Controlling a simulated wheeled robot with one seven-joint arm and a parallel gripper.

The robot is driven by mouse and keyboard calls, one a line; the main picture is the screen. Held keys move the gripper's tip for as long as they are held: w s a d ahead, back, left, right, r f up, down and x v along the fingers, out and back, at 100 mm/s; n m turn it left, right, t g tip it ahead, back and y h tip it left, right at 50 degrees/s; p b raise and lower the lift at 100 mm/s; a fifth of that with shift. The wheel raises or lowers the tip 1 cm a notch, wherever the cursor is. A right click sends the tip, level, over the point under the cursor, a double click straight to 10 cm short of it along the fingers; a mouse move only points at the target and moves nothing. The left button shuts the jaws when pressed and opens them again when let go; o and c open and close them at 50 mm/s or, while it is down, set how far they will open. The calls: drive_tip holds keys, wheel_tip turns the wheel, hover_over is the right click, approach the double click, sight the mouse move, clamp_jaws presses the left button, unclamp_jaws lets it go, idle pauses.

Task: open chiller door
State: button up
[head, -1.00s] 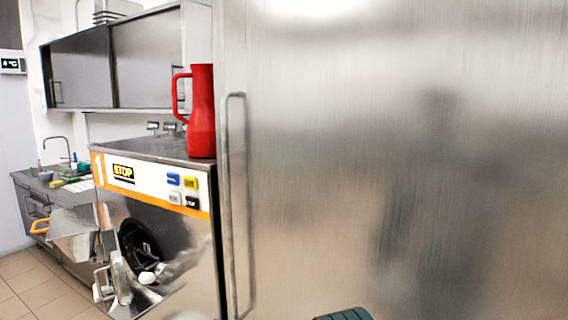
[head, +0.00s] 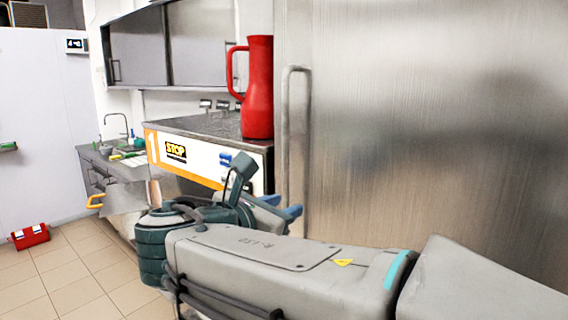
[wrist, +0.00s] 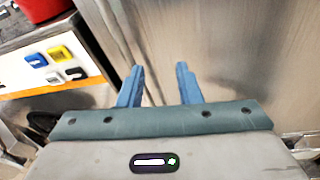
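A tall brushed-steel door (head: 440,130) fills the right of the head view and looks shut. Its long vertical bar handle (head: 296,110) runs near its left edge. At the far left is a pale door-like panel (head: 40,110) with a temperature display (head: 76,45) and a green handle-like part (head: 8,147). I cannot tell from the pictures which is labelled the chiller. My gripper (head: 280,207) is in front of the steel door's lower handle area. In the wrist view its blue fingers (wrist: 158,84) are apart with nothing between them, pointing toward the steel surface.
A batch freezer (head: 190,150) with a red jug (head: 258,88) on top stands left of the steel door. A sink counter (head: 110,165) is behind. A red box (head: 30,236) lies on the tiled floor (head: 95,265), which is otherwise clear at left.

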sight(283, 162)
drive_tip(key=a+r+n+t, duration=0.3)
drive_tip(key=a+r, duration=0.2)
drive_tip(key=p+x, duration=0.1)
drive_tip(key=x, duration=0.3)
drive_tip(key=p+x, duration=0.1)
drive_tip(key=x, duration=0.3)
drive_tip(key=f+p+x, duration=0.1)
drive_tip(key=p+x, duration=0.1)
drive_tip(key=x, duration=0.3)
drive_tip(key=shift+w, duration=0.1)
clamp_jaws()
